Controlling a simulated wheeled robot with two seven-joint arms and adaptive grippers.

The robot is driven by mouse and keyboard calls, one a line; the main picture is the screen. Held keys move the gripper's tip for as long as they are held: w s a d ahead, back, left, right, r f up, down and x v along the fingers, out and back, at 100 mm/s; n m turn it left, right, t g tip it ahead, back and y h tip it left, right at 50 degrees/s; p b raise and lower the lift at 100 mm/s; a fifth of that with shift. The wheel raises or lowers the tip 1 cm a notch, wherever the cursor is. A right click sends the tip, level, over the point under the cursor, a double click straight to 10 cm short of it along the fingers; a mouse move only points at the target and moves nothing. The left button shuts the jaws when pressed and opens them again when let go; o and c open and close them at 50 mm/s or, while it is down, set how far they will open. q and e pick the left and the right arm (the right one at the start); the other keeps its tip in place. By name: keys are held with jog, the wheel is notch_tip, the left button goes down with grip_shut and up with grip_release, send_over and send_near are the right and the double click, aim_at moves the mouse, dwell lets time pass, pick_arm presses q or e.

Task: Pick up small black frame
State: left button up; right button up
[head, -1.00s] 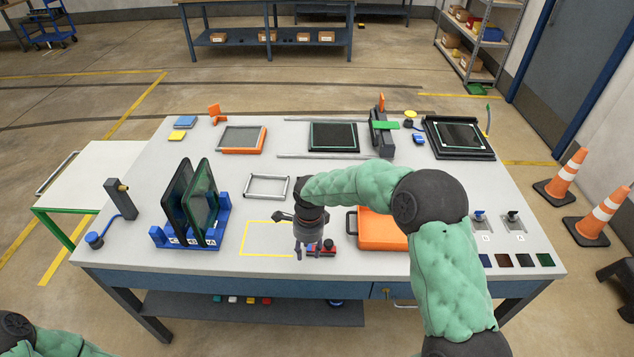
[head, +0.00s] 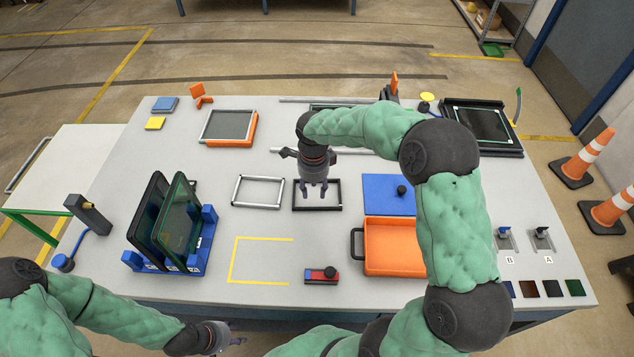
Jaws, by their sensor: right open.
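The small black frame (head: 341,194) lies flat on the table, right of a silver frame (head: 258,191). My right gripper (head: 316,195) points down over the black frame, with its open fingers near the middle of the frame's opening. Its wrist hides part of the frame's far side, and I cannot tell whether the fingers touch anything. My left gripper (head: 238,332) is at the bottom of the view, in front of the table's near edge. Its fingers look apart and empty.
A blue rack (head: 205,245) holds dark panels on the left. An orange tray (head: 392,268) and blue panel (head: 385,190) are right of the black frame. A red-and-black block (head: 321,275) stands in front. A yellow outline (head: 232,262) marks bare table.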

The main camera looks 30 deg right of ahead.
send_over(316, 208)
jog(key=f, duration=0.3)
jog(key=a+f+b, duration=0.1)
jog(key=shift+s+f, duration=0.25)
jog(key=shift+w+d+f+b, duration=0.1)
jog(key=shift+d+f+b, duration=0.1)
jog(key=shift+f, duration=0.85)
jog(key=shift+w+d+f+b, duration=0.1)
jog(key=shift+f+b, duration=0.15)
jog(key=shift+f, duration=0.75)
jog(key=shift+w+d+f+b, duration=0.1)
jog(key=shift+d+f+b, duration=0.1)
jog(key=shift+f, duration=0.85)
grip_shut()
